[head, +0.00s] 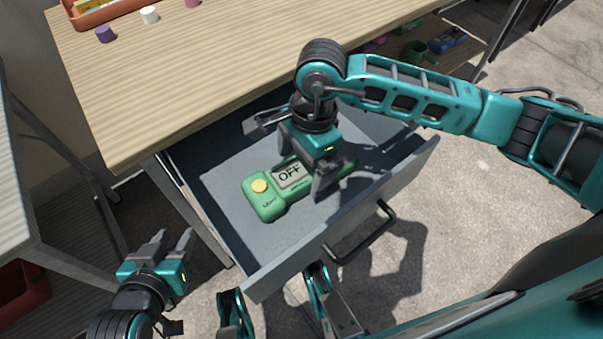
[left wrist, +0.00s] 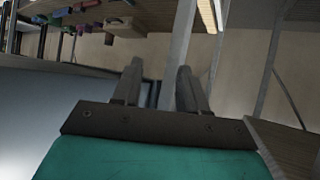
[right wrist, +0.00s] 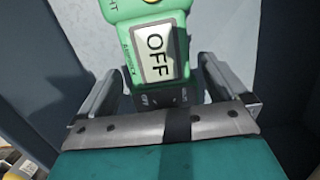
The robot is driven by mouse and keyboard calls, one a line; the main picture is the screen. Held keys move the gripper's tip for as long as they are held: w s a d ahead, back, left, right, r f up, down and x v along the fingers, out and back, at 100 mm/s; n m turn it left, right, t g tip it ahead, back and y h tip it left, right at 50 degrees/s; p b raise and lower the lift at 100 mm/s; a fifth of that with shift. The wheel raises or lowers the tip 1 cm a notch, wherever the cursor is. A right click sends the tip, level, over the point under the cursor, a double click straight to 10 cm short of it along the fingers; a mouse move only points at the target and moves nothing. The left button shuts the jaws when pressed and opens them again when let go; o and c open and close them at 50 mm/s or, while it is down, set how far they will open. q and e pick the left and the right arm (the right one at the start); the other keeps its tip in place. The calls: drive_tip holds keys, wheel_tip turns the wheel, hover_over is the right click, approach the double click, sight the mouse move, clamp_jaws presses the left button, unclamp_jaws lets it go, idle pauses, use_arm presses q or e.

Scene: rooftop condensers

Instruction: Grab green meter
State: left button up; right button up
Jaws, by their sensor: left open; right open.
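The green meter (head: 266,199) lies in the open grey drawer, with a yellow round button and a screen reading OFF. My right gripper (head: 319,179) is down in the drawer over the meter's right part, which it partly hides. In the right wrist view the meter (right wrist: 158,53) lies between the two spread fingers of my right gripper (right wrist: 160,85); I see a gap on both sides, and its lower end is hidden by the gripper. My left gripper (head: 173,247) is open and empty, left of the drawer; its fingers also show in the left wrist view (left wrist: 158,85).
The drawer (head: 229,214) is pulled out from under a wooden workbench (head: 180,80), with a handle (head: 362,236) on its front. An orange tray (head: 98,17) and small coloured pieces stand on the bench. A grey table (head: 15,190) stands at left.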

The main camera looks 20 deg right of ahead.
drive_tip(key=shift+a+f, duration=0.15)
drive_tip(key=shift+f, duration=0.7)
drive_tip(key=shift+r, duration=0.1)
drive_tip(key=c, duration=1)
